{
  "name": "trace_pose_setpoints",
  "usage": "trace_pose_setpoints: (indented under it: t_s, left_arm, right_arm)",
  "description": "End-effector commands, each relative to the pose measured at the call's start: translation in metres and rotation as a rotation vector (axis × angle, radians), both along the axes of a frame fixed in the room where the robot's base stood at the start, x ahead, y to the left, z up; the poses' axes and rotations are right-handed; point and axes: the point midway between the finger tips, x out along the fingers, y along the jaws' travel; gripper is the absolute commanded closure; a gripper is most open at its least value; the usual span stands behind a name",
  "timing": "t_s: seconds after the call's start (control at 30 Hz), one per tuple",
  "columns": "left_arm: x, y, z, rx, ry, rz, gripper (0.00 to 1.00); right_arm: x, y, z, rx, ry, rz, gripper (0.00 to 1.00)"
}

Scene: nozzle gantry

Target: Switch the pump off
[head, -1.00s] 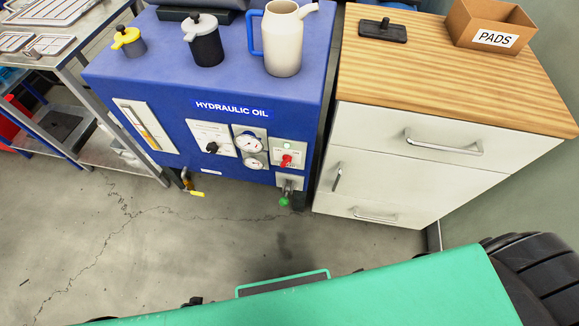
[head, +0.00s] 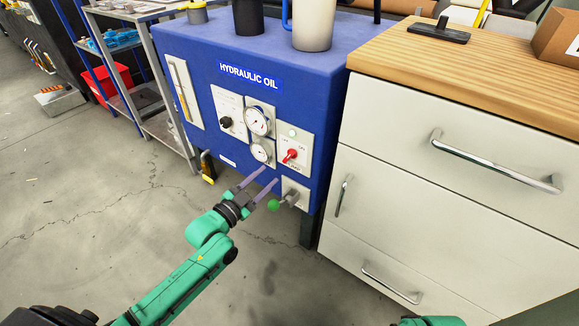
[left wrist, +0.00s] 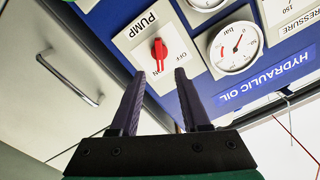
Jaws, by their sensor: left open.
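The pump switch (head: 290,155) is a red knob on a pale plate on the front of the blue hydraulic oil cabinet (head: 320,110). In the left wrist view the red knob (left wrist: 159,52) lies below the PUMP label, with OFF beside it. Its narrow end points down the picture, toward a small, partly readable marking like ON. My left gripper (head: 269,176) is open and empty, below and left of the knob in the head view. In the left wrist view its fingertips (left wrist: 159,76) are apart, with the knob in line with the gap. My right gripper is not in view.
Two gauges (head: 258,121) and a black knob (head: 226,122) sit left of the switch. A green-tipped valve handle (head: 274,205) sticks out below, close to my left fingers. A white drawer cabinet (head: 400,210) stands at right.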

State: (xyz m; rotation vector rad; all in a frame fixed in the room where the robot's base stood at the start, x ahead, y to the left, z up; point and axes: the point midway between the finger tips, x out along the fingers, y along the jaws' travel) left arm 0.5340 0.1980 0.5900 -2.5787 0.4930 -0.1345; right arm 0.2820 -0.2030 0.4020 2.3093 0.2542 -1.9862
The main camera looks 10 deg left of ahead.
Motion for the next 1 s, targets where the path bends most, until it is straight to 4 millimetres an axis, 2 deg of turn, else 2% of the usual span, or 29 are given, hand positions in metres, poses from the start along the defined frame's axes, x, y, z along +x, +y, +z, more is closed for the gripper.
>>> trace_pose_setpoints:
  t_s: [0.1,0.3,0.47,0.7,0.77,0.8,0.83,1.0]
  left_arm:
    - [0.032,-0.012,-0.002,-0.004,-0.004,0.001,0.54]
    - [0.075,-0.030,-0.002,-0.003,-0.001,0.000,0.54]
    - [0.090,-0.036,-0.001,-0.001,0.000,0.000,0.54]
    - [0.090,-0.036,-0.001,0.000,0.002,0.000,0.54]
    - [0.090,-0.036,-0.001,0.000,0.002,0.000,0.77]
    - [0.090,-0.036,-0.001,0.000,0.002,0.000,0.92]
    - [0.090,-0.036,-0.001,0.000,0.002,0.000,1.00]
    - [0.090,-0.036,-0.001,-0.002,0.003,0.000,1.00]
  right_arm:
    - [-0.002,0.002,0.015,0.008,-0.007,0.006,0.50]
    - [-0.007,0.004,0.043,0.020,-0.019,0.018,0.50]
    - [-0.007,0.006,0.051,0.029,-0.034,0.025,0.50]
    - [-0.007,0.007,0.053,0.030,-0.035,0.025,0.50]
    - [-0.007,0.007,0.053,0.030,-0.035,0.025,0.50]
    - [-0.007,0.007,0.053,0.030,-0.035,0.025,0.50]
    - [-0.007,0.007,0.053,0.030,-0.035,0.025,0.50]
    - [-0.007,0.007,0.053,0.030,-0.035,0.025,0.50]
